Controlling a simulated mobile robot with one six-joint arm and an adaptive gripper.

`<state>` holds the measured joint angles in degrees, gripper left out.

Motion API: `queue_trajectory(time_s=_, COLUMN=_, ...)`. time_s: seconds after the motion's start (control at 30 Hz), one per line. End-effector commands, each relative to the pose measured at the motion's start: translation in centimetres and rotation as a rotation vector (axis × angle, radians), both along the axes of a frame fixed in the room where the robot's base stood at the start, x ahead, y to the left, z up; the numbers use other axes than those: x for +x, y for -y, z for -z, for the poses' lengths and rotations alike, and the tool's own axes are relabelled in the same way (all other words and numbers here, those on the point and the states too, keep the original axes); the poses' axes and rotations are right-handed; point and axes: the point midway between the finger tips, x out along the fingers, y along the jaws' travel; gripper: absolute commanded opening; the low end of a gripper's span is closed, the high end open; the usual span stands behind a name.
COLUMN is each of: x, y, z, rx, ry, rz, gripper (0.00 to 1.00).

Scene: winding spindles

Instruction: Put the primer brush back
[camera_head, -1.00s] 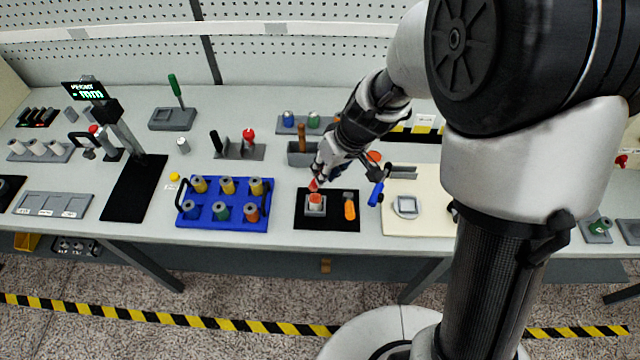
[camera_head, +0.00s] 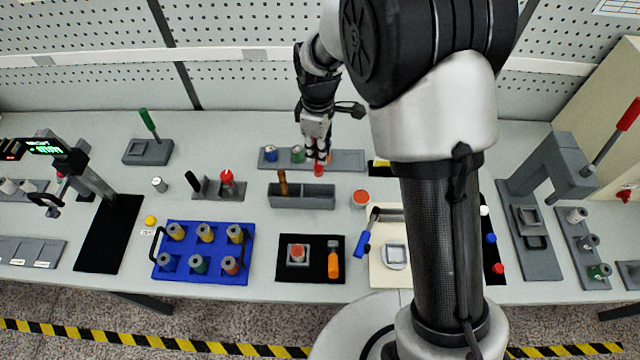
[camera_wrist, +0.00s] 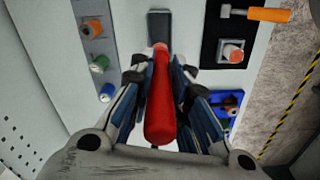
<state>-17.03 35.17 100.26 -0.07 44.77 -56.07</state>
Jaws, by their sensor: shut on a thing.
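My gripper (camera_head: 318,156) is shut on a long red-handled tool, which I take to be the primer brush (camera_wrist: 161,110). A small red part of it (camera_head: 320,170) shows below the fingers in the head view. Its far end is hard to make out. A grey trough (camera_head: 318,197) stands in front of and below the gripper, with a brown-handled brush (camera_head: 283,182) upright in its left part. In the wrist view the trough's end (camera_wrist: 160,24) shows beyond the red tool, lower down. The held tool looks apart from the trough.
Behind the trough is a grey rack (camera_head: 350,160) with blue and green pots. In front lies a black mat (camera_head: 318,271) with a small fixture and an orange-handled tool (camera_head: 333,262). A blue spool tray (camera_head: 200,277) is left. A round orange-topped pot (camera_head: 360,197) stands right of the trough.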

Motion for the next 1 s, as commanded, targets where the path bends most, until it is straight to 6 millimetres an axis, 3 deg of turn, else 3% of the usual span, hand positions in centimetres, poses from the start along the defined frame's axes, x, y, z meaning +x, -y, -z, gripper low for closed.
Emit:
queue_trajectory(time_s=0.03, x=-0.2, y=0.0, z=1.7, rx=-0.001, ry=-0.007, rz=0.001, gripper=0.0)
queue_trajectory(time_s=0.2, x=-0.1, y=0.0, z=6.3, rx=-0.001, ry=-0.004, rz=0.002, gripper=0.0)
queue_trajectory(time_s=0.4, x=0.0, y=0.0, z=10.3, rx=0.001, ry=-0.001, rz=0.003, gripper=0.0)
queue_trajectory(time_s=0.67, x=0.0, y=0.0, z=12.2, rx=0.002, ry=0.001, rz=0.003, gripper=0.0)
queue_trajectory(time_s=0.9, x=0.0, y=0.0, z=15.6, rx=0.002, ry=0.001, rz=0.003, gripper=0.0)
queue_trajectory(time_s=1.0, x=0.1, y=0.0, z=15.7, rx=0.002, ry=0.003, rz=0.003, gripper=0.0)
